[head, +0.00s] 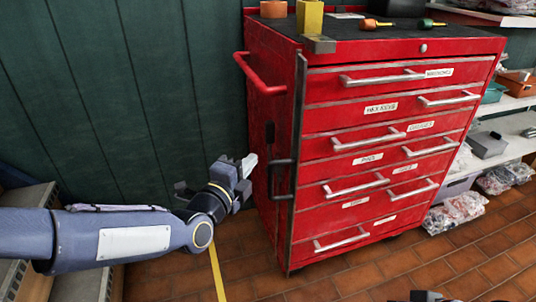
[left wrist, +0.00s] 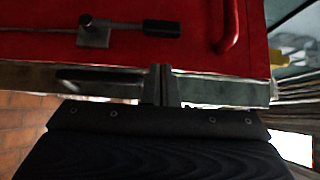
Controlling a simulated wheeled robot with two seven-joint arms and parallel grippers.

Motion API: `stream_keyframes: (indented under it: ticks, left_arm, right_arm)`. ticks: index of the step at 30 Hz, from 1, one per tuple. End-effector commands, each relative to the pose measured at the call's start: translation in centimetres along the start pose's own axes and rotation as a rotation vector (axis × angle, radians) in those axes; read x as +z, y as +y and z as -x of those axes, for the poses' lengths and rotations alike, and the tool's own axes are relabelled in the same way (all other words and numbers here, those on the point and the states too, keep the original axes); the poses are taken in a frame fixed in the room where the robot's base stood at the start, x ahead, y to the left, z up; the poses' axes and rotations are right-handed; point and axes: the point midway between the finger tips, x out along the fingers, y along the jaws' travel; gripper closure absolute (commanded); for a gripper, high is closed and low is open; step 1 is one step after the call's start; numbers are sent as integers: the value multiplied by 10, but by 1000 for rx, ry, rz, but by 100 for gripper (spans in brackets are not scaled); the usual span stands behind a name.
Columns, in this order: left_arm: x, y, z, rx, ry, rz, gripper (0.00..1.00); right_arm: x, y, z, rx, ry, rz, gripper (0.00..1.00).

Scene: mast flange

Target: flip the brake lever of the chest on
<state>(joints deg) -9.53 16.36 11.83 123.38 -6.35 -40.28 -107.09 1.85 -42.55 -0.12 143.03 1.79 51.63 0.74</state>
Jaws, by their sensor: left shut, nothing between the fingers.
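The red tool chest (head: 375,115) stands with its drawers shut. Its brake lever (head: 270,134) is on the chest's left side, with its black grip pointing up. In the left wrist view the lever (left wrist: 160,28) shows as a black grip on a thin bar from a small metal plate (left wrist: 94,38). My left gripper (head: 247,165) is shut and empty, just left of the chest side near the lever's lower part. Its closed fingers (left wrist: 162,85) show in the left wrist view, apart from the grip. Small dark parts at the head view's bottom edge may be my right gripper.
A red push handle (head: 258,75) sticks out from the chest side above the lever. A grey upright bar with a black loop handle (head: 282,178) runs along the front corner. A green wall (head: 130,90) is behind. Shelves (head: 510,105) with bins stand right.

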Motion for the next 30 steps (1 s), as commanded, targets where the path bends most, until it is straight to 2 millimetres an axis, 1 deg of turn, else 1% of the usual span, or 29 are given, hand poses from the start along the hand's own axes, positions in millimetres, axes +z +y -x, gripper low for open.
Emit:
stream_keyframes:
  ticks: [9,13,17,24,27,30]
  left_arm:
    - [0,-1,0,-2,0,-3,100]
    - [0,0,-7,-3,0,-2,100]
    - [0,1,-26,-2,1,-2,100]
    - [0,2,-71,-1,1,0,100]
    - [0,1,-85,-2,0,-1,100]
    - [0,0,-94,-2,0,-1,100]
  right_arm:
    - [0,0,0,0,1,0,64]
    - [1,1,-1,0,0,0,64]
    - [2,2,-5,0,0,0,64]
    - [6,6,-12,0,0,0,64]
    - [7,7,-14,0,0,0,64]
    - [8,7,-16,0,0,0,64]
